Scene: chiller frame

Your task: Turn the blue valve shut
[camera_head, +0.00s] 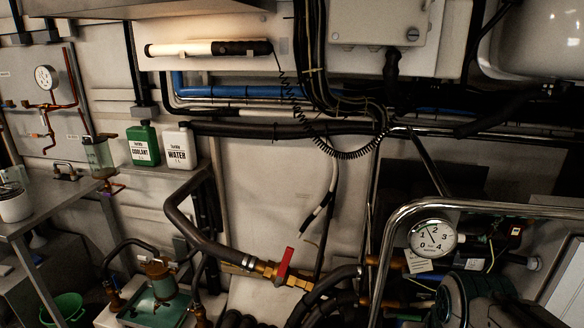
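No blue valve handle shows in the head view. A valve with a red lever handle (284,264) sits on a brass fitting (292,280) low in the middle, in line with dark hoses. The red lever stands up, tilted slightly right, across the line of the brass body. A blue pipe (225,92) runs along the wall higher up, partly behind black cables. My gripper is not in view.
A chrome rail (470,205) and a round gauge (433,238) stand at the right. Green coolant (143,144) and white water (179,147) containers stand on a ledge. A coiled black cord (335,152) hangs centrally. A bench (45,210) is at left.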

